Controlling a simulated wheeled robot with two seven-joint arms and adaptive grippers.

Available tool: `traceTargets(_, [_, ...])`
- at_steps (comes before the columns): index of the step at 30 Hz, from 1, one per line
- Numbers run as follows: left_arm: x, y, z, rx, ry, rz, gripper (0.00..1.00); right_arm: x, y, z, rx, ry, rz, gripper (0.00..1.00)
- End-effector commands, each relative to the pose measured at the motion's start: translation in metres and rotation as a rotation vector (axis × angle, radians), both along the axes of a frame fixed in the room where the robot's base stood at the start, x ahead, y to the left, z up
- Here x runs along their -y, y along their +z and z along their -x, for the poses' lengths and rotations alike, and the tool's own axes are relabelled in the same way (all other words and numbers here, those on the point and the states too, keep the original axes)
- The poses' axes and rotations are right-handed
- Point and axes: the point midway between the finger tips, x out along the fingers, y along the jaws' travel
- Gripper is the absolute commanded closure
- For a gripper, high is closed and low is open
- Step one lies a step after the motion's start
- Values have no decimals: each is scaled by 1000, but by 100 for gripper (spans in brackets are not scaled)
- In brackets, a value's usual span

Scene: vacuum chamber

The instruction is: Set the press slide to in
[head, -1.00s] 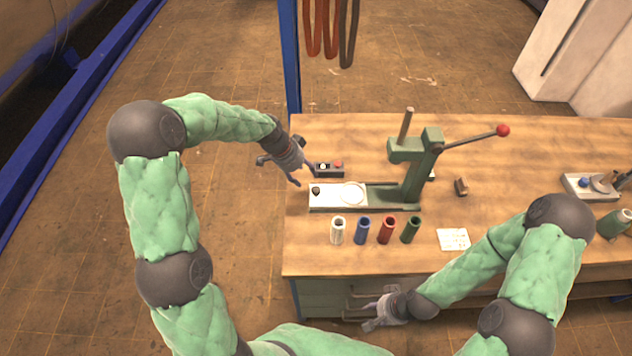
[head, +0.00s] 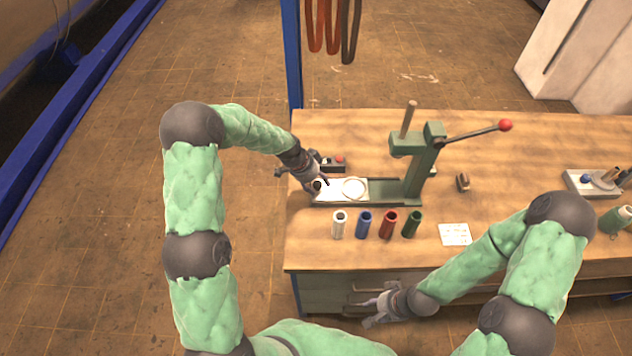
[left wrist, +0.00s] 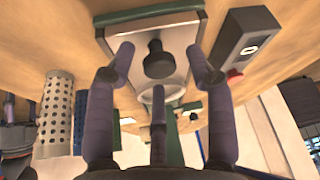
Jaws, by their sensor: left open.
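The press slide (head: 330,193) is a pale plate with a white ring-shaped seat (head: 354,188). It sticks out to the left of the green press (head: 413,165), along its green base. A dark knob (left wrist: 158,60) stands on the slide's outer end. My left gripper (head: 322,186) is at that end. In the left wrist view its open fingers (left wrist: 160,75) are spread around the knob, and I cannot tell whether they touch it. My right gripper (head: 374,308) hangs low in front of the bench's front edge; its fingers are too small to judge.
A small control box (head: 334,164) with a red button sits just behind the slide. White (head: 339,225), blue (head: 364,225), red (head: 388,225) and green (head: 411,225) sleeves stand in front of the press. The press lever (head: 475,133) reaches right. The bench (head: 540,150) is clear behind.

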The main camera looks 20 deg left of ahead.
Motion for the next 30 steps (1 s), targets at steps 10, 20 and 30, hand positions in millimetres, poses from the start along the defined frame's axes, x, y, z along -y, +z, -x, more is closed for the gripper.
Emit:
traceTargets(10, [0, 1, 0, 1, 0, -1, 100, 0, 0, 0, 0, 0, 0, 60])
traceTargets(20, [27, 0, -9, 4, -5, 0, 100, 0, -5, 0, 0, 0, 0, 60])
traceTargets(30, [102, 1, -32, 7, -2, 1, 100, 0, -17, 0, 0, 0, 0, 60])
